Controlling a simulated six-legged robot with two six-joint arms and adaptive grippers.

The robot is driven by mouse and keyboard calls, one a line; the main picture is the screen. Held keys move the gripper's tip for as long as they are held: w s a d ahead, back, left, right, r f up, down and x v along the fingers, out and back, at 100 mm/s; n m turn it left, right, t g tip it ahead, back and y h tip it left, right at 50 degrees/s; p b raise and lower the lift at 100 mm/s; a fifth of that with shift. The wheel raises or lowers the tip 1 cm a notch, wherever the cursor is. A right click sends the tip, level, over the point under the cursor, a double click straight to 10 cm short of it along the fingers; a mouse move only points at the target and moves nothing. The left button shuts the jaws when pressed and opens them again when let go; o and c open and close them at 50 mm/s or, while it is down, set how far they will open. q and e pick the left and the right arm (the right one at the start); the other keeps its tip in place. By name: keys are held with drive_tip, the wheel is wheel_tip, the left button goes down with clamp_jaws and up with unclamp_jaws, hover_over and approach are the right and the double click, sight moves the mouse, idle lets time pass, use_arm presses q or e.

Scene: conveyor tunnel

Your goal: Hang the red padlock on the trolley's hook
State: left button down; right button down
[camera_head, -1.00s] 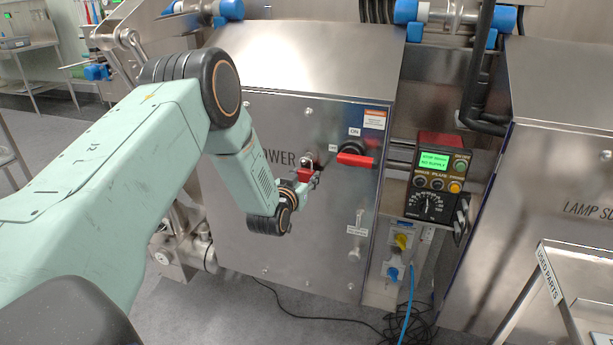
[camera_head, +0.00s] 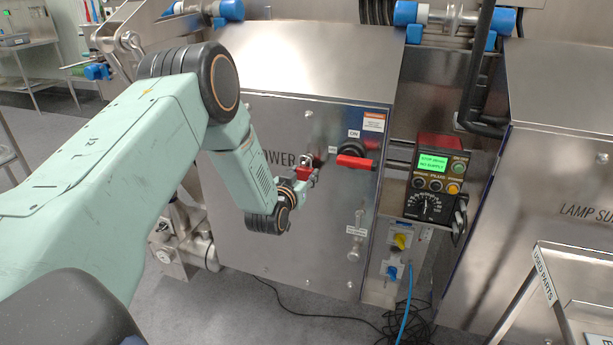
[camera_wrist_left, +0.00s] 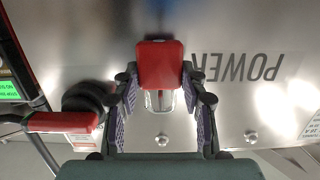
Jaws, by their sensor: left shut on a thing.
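The red padlock (camera_head: 303,174) is held in front of the steel power cabinet, just left of the red-handled switch. My left gripper (camera_head: 298,182) is shut on it. In the left wrist view, the padlock's red body (camera_wrist_left: 160,65) sits between the fingers of my left gripper (camera_wrist_left: 160,76), and its silver shackle (camera_wrist_left: 160,100) extends below the body in that upside-down picture. I cannot tell whether the shackle touches the panel. A trolley marked USED PARTS (camera_head: 545,272) stands at the lower right, partly cut off. I cannot make out its hook. My right gripper is not in view.
The red switch handle (camera_head: 355,162) sticks out from the power cabinet (camera_head: 265,250) beside the padlock. A control box with a green screen (camera_head: 432,180) hangs to its right, above blue and black cables (camera_head: 408,315). The lamp cabinet (camera_head: 560,180) stands behind the trolley.

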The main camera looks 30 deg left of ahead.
use_arm(q)
drive_tip(key=shift+f+p+v, duration=0.25)
drive_tip(key=shift+p+v, duration=0.5)
drive_tip(key=shift+v, duration=0.7)
drive_tip(key=shift+f+p+v, duration=0.2)
drive_tip(key=shift+p+v, duration=0.55)
drive_tip(key=shift+v, duration=0.7)
drive_tip(key=shift+d+r, duration=0.1)
drive_tip(key=shift+r, duration=0.05)
drive_tip(key=s+d+f+m+h, duration=0.2)
drive_tip(key=s+d+m+h, duration=0.3)
drive_tip(key=s+d+h, duration=0.45)
drive_tip(key=s+d+r+m+h, duration=0.1)
drive_tip(key=s+d+r, duration=0.2)
drive_tip(key=d, duration=0.3)
drive_tip(key=s+d+r+m+g+h+b, duration=0.1)
drive_tip(key=s+d+r+m, duration=0.1)
drive_tip(key=s+d, duration=0.4)
drive_tip(key=shift+r+m+g, duration=0.3)
drive_tip(key=shift+r, duration=0.5)
drive_tip(key=shift+d, duration=0.3)
